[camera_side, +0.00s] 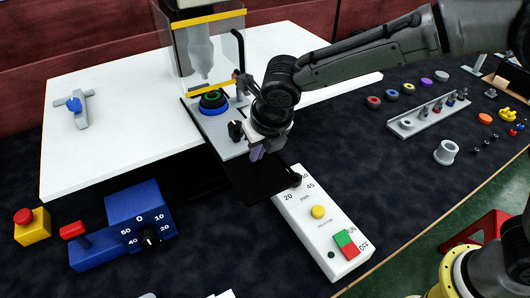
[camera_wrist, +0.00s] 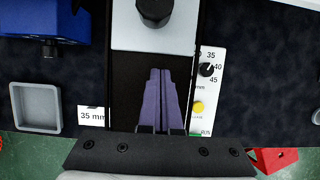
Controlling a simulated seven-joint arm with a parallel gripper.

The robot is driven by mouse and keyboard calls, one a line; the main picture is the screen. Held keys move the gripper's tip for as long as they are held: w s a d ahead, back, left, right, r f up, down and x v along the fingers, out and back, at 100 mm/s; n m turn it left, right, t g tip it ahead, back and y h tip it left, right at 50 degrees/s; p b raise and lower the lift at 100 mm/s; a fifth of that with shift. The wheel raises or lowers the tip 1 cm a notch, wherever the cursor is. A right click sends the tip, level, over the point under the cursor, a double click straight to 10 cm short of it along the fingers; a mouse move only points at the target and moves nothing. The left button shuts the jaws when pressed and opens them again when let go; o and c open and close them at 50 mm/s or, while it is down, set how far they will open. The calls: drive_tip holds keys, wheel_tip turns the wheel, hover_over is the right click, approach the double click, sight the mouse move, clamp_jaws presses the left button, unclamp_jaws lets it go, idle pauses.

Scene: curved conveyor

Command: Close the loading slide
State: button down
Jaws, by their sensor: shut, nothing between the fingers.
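The loading slide is a light grey plate (camera_side: 225,140) with a black knob (camera_side: 236,130) near its front end. It lies on a dark track (camera_side: 262,185) under the clear-guarded press, and bare track shows in front of it. In the wrist view, the plate (camera_wrist: 125,35) and its knob (camera_wrist: 155,12) are at the top centre. My gripper (camera_side: 257,153) is shut and empty, with purple fingers pointing down just in front of the knob side. In the wrist view, my fingertips (camera_wrist: 161,72) appear below the plate's front edge; contact cannot be told.
Blue and green rings (camera_side: 212,103) sit on the slide under the press head. A white control box (camera_side: 318,220) stands right of the track. A blue dial unit (camera_side: 140,220) and a yellow emergency-stop box (camera_side: 32,226) stand left. Small parts lie at the right.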

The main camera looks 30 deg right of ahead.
sight(243, 141)
drive_tip(key=shift+w, duration=0.65)
drive_tip(key=shift+w, duration=2.15)
drive_tip(key=shift+r, duration=0.1)
